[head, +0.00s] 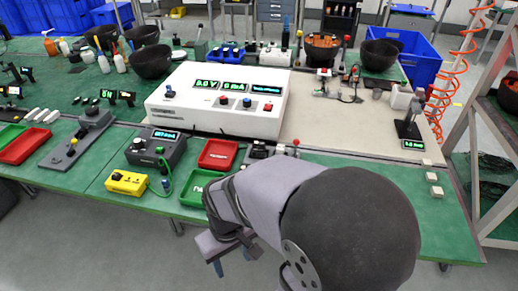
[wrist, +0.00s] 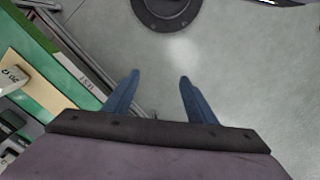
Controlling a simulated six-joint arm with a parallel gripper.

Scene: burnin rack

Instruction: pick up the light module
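I cannot tell for sure which thing is the light module. Several small pale blocks, such as a white block (head: 437,191), sit on the green table's right end. In the wrist view, a pale block with dark printed marks (wrist: 12,78) shows at the left edge, partly cut off. My gripper (wrist: 160,76) has its two blue fingers apart with nothing between them. It hangs over the grey floor, off the table's front edge; in the head view its fingers (head: 232,262) show below my arm. My arm hides part of the table's front.
A white instrument with green displays (head: 218,98) stands mid-table. A red tray (head: 218,154), a green tray (head: 193,188) and a yellow box (head: 127,183) lie near the front edge. A black stand (head: 408,130) is at right. The beige mat (head: 345,140) has clear room.

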